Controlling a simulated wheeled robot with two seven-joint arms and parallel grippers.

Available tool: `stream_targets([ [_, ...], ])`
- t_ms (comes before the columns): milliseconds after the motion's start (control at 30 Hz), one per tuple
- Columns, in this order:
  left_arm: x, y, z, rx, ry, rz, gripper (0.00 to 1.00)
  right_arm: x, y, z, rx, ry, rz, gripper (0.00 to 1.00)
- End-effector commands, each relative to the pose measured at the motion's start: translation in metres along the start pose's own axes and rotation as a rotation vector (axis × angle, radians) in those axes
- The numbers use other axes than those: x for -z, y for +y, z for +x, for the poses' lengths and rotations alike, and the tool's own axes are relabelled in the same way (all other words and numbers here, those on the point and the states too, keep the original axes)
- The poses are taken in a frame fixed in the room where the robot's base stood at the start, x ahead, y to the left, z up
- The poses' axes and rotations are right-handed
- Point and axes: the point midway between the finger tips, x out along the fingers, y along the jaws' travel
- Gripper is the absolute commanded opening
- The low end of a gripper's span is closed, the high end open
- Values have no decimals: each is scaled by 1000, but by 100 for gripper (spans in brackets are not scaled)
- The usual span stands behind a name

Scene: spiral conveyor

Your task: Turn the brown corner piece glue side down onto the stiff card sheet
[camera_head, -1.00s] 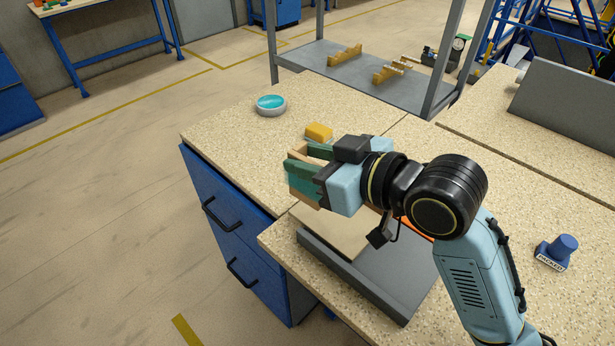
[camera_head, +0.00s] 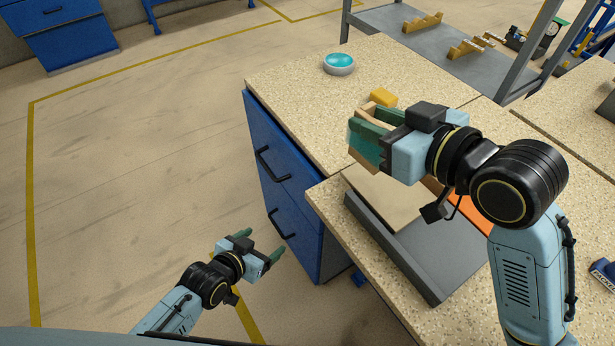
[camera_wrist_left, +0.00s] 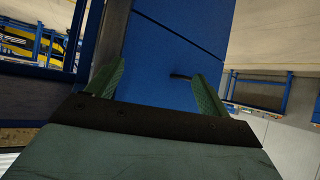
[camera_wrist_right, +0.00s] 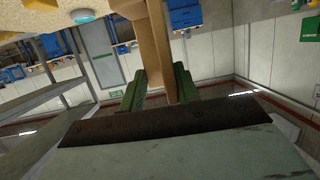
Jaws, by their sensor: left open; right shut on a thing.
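My right gripper (camera_head: 364,132) is shut on the brown corner piece (camera_head: 362,162), holding it above the near end of the work table. The piece also shows between the fingers in the right wrist view (camera_wrist_right: 152,45). The stiff card sheet (camera_head: 388,203) is a flat tan sheet inside the grey angled tray, below and right of the held piece. My left gripper (camera_head: 266,244) is open and empty, low beside the blue drawers; both fingers show apart in its wrist view (camera_wrist_left: 150,82).
A round dish with teal contents (camera_head: 339,63) stands at the table's far left. A yellow block (camera_head: 383,97) lies behind my right gripper. The grey tray (camera_head: 425,278) has a raised front rim. Blue drawers (camera_head: 268,165) stand under the table. An orange item (camera_head: 466,212) is partly hidden.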

Motion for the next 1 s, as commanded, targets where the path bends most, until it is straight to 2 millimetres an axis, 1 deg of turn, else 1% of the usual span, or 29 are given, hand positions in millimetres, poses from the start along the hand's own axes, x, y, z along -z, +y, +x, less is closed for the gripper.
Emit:
stream_targets([
  [33, 30, 7, -6, -24, 57, 15, 80, 0, 0, 0, 0, 1, 0, 0],
  [67, 47, 12, -11, -40, 87, 22, 80, 0, 0, 0, 0, 1, 0, 0],
  [100, 68, 20, -18, -62, 127, 31, 80, 0, 0, 0, 0, 1, 0, 0],
  [167, 100, 31, -30, -96, 188, 45, 80, 0, 0, 0, 0, 1, 0, 0],
  [200, 120, 40, -40, -120, 228, 55, 80, 0, 0, 0, 0, 1, 0, 0],
  [267, 148, 53, -56, -157, 286, 70, 80, 0, 0, 0, 0, 1, 0, 0],
  [300, 166, 62, -69, -184, 324, 79, 80, 0, 0, 0, 0, 1, 0, 0],
  [367, 190, 76, -88, -223, 378, 93, 80, 0, 0, 0, 0, 0, 0, 0],
  [400, 205, 85, -102, -250, 413, 101, 80, 0, 0, 0, 0, 0, 0, 0],
  [500, 234, 105, -134, -310, 486, 121, 80, 0, 0, 0, 0, 1, 0, 0],
  [633, 258, 124, -168, -370, 555, 140, 80, 0, 0, 0, 0, 1, 0, 0],
  [700, 266, 130, -180, -392, 577, 146, 80, 0, 0, 0, 0, 1, 0, 0],
  [767, 270, 133, -188, -404, 590, 150, 80, 0, 0, 0, 0, 1, 0, 0],
  [867, 275, 137, -190, -413, 601, 152, 80, 0, 0, 0, 0, 0, 0, 0],
  [1000, 284, 144, -180, -413, 605, 151, 80, 0, 0, 0, 0, 0, 0, 0],
])
